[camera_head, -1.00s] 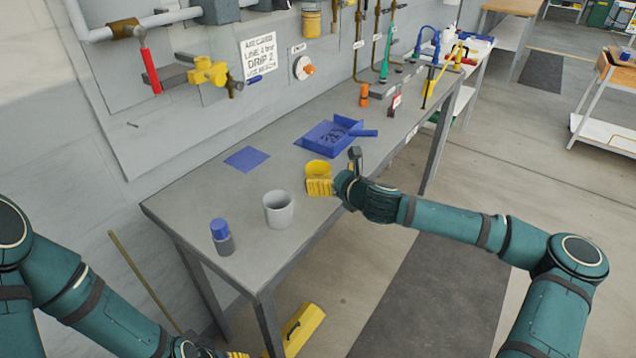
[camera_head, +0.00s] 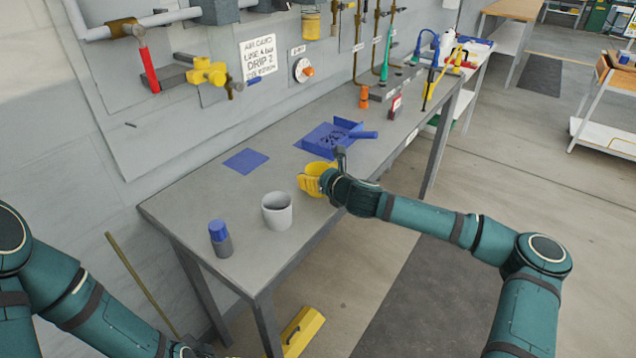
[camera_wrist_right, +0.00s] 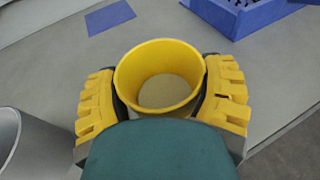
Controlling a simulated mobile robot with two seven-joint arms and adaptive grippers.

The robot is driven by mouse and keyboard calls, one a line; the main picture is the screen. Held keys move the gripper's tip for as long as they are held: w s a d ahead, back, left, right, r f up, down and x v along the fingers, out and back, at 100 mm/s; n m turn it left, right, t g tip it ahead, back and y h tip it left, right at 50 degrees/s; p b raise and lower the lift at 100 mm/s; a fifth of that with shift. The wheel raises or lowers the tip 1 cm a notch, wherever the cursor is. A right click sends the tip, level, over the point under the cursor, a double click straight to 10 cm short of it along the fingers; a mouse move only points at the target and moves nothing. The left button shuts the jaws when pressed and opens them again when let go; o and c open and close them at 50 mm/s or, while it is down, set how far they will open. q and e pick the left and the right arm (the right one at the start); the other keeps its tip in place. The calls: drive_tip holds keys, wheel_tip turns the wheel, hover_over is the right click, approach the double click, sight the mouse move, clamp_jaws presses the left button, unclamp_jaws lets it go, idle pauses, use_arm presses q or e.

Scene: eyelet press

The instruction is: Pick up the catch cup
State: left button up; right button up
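The catch cup looks to be the yellow open-topped cup (camera_head: 319,168), upright near the front edge of the grey workbench (camera_head: 205,185). It also shows in the right wrist view (camera_wrist_right: 160,52), seen from above. My right gripper (camera_head: 314,187) is at the cup, with yellow-backed fingers on both sides of it. In the wrist view, the dark pads of the right gripper (camera_wrist_right: 160,98) lie close against the cup's sides; I cannot tell whether they press on it. The palm side hides the cup's near lower wall. My left arm is at the lower left, its fingers out of frame.
A grey-white cup (camera_head: 277,212) and a blue-capped bottle (camera_head: 220,239) stand left of the yellow cup. A blue sheet (camera_head: 246,161) and a blue perforated tray (camera_head: 310,150) lie behind. A yellow box (camera_head: 303,331) is on the floor.

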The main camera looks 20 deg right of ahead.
idle(0.3)
wheel_tip(320, 180, up, 10)
drive_tip(key=p, duration=0.2)
drive_tip(key=shift+p, duration=0.4)
drive_tip(key=shift+c, duration=0.2)
drive_tip(key=shift+f, duration=0.1)
idle(0.6)
